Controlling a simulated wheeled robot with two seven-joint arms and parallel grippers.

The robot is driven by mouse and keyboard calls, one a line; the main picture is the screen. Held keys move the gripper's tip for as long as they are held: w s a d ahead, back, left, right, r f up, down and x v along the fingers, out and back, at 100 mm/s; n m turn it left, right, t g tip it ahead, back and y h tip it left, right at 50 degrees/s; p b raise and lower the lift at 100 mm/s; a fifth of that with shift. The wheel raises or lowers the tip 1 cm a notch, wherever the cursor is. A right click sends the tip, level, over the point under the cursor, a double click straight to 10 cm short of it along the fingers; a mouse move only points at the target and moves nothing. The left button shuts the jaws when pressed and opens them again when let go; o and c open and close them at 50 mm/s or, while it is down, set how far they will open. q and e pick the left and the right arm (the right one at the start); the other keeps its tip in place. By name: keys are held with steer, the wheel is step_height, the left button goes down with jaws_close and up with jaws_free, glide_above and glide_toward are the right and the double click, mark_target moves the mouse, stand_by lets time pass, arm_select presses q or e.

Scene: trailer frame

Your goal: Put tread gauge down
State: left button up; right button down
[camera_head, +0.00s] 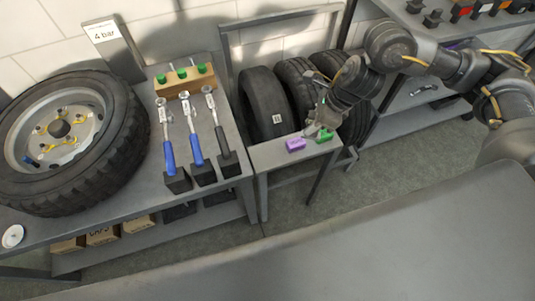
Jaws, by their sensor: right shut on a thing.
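My right gripper (318,129) reaches in from the upper right, low over the near end of the tyre rack's grey ledge (270,154). It is shut on a small green block (325,136), which I take to be the tread gauge; the fingers partly cover it. I cannot tell whether the block touches the ledge. A similar purple block (295,145) lies on the ledge just left of the gripper. My left gripper is not in view.
Several black tyres (264,103) stand in the rack behind the ledge. The left bench (110,203) holds a wheel (62,140), torque wrenches (194,143) and a "4 bar" sign (102,32). A grey surface (330,255) fills the foreground. The ledge's left part is clear.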

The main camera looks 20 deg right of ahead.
steer(key=n+g, duration=0.1)
steer(key=n, duration=0.1)
steer(key=d+n, duration=0.1)
steer(key=n, duration=0.1)
steer(key=d+n+g, duration=0.1)
steer(key=n, duration=0.1)
steer(key=shift+w+r+n+g+y, duration=0.2)
steer(key=shift+w+n+g+y, duration=0.1)
steer(key=w+a+f+p, duration=0.1)
steer(key=a+f, duration=0.2)
steer(key=a, duration=0.1)
steer(key=w+a+f+p, duration=0.1)
steer(key=a+f+p, duration=0.1)
steer(key=a+f, duration=0.1)
steer(key=w+a+f+p, duration=0.1)
steer(key=a+f, duration=0.2)
steer(key=a, duration=0.3)
steer(key=shift+f, duration=0.2)
steer(key=shift+a+f+p, duration=0.25)
steer(key=shift+a+p, duration=0.05)
steer(key=shift+p, duration=0.1)
step_height(320, 180, down, 2)
steer(key=shift+f+p, duration=0.15)
steer(key=shift+p, duration=0.5)
steer(key=shift+d+f, duration=0.1)
steer(key=shift+f, duration=0.3)
steer(key=c, duration=1.2)
jaws_free()
steer(key=shift+c, duration=0.2)
